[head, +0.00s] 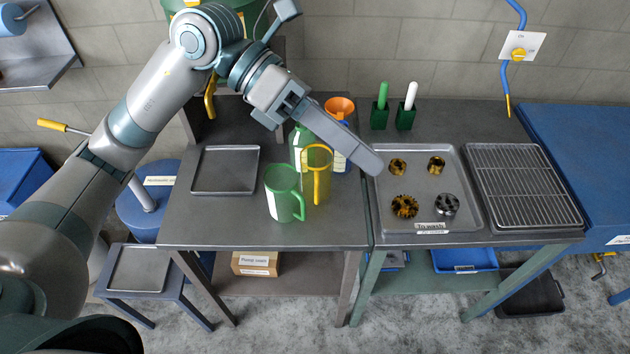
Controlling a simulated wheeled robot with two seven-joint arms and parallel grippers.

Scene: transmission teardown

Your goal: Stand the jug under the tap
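A yellow tap (210,97) shows at the back left, below a green drum (246,8) partly hidden by my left arm. A shallow metal tray (225,171) lies in front of the tap. My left gripper (372,163) reaches across above and behind the jugs, apparently touching neither. Only one long finger shows clearly, so its opening cannot be told. My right gripper is out of view.
A green bottle (299,141) and an orange funnel (340,106) stand behind the jugs. To the right are a parts tray (430,160) with several gears and a wire rack (524,187). A blue drum (150,212) stands left of the bench. The bench front is clear.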

